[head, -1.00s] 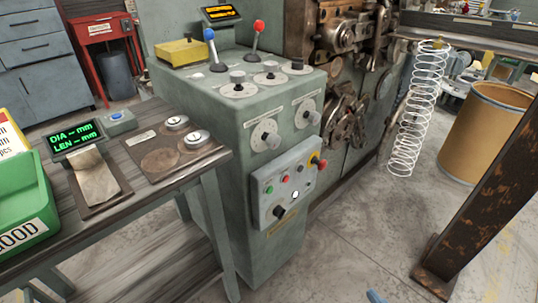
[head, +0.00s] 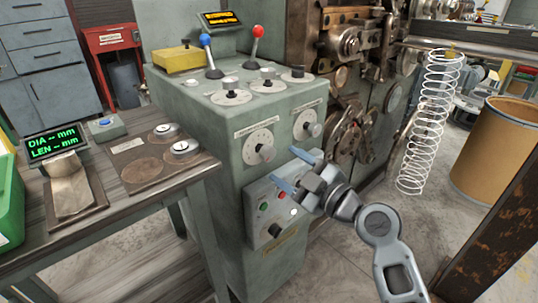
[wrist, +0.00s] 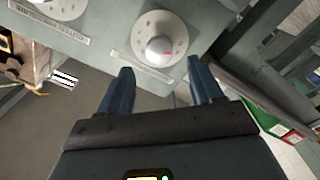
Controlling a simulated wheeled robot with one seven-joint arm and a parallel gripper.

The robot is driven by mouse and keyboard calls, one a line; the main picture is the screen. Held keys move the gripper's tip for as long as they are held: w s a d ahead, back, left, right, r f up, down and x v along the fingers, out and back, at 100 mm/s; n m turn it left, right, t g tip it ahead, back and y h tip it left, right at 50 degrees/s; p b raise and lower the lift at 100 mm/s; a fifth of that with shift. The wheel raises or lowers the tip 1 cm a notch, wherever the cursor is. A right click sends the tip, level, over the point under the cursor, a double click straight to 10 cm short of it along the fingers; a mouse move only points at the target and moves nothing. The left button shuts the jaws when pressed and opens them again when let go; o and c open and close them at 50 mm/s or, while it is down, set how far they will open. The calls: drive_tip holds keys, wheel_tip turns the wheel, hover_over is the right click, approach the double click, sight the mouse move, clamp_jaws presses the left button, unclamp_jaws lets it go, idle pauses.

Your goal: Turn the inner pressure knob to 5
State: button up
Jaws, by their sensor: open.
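Two white-dialled knobs sit on the front face of the green-grey machine cabinet: a left knob (head: 262,153) and a right knob (head: 311,128).
More knobs (head: 268,83) and two levers, blue (head: 207,50) and red (head: 257,40), stand on the cabinet top. A button panel (head: 265,210) is below the front knobs, partly behind my gripper. A bench (head: 140,220) stands left; a hanging spring (head: 430,120) is right.

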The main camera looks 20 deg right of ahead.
sight(270, 155)
drive_tip(key=p+x, duration=0.1)
drive_tip(key=x, duration=0.5)
drive_tip(key=shift+w+a, duration=0.1)
drive_tip(key=shift+w, duration=0.3)
drive_tip(key=c, duration=1)
drive_tip(key=shift+m, duration=0.3)
